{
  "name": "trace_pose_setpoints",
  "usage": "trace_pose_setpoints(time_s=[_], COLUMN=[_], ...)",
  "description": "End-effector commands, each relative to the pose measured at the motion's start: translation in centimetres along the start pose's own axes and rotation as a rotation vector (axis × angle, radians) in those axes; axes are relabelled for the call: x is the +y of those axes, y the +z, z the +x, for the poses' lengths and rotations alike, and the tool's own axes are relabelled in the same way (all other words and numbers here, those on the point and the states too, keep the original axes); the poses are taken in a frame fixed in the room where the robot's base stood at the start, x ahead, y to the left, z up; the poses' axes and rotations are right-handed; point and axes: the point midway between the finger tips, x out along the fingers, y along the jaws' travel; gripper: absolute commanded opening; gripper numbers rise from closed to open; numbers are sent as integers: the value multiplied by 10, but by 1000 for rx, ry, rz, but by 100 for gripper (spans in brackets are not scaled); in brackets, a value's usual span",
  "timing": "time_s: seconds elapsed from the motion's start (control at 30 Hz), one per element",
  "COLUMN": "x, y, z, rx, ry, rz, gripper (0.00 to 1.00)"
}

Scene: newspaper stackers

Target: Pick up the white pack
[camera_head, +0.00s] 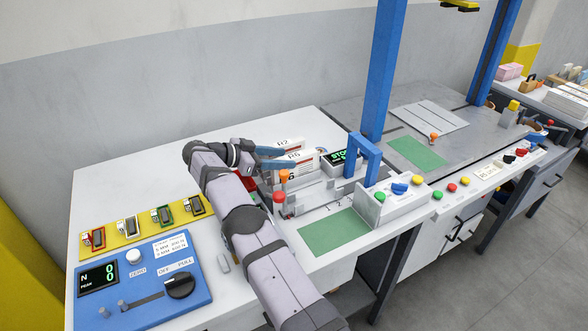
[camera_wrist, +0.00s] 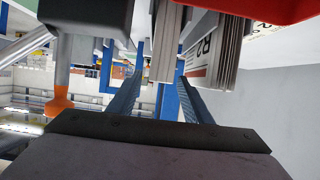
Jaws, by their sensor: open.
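Two white packs with printed faces stand upright at the stacker, one behind the other. The front one, marked R6 (camera_head: 304,161), and the rear one, marked R2 (camera_head: 289,144), are partly covered by my gripper. The R2 pack also shows in the wrist view (camera_wrist: 204,52), with its page edges facing the camera. My gripper (camera_head: 289,157) is open at the packs' left end, its two blue fingers pointing right. In the wrist view the edge of the other pack (camera_wrist: 164,48) shows between the fingers. Whether either finger touches a pack cannot be told.
An orange-topped post (camera_head: 284,176) and a red knob (camera_head: 279,197) stand close in front. A blue arch (camera_head: 363,153) and a green STOP display (camera_head: 342,158) are to the right. A blue control box (camera_head: 205,296) lies front left. The back-left tabletop is clear.

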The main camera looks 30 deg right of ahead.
Motion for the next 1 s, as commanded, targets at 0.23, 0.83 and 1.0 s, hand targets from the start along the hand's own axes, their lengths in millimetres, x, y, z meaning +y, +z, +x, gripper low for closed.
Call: trace_pose_setpoints(time_s=[0.23, 0.83, 1.0], x=[3, 2, 2], y=[-4, 0, -1], z=[28, 49, 48], rx=[0, 0, 2], ry=[5, 1, 0], rz=[-3, -1, 1], gripper=[45, 19, 0])
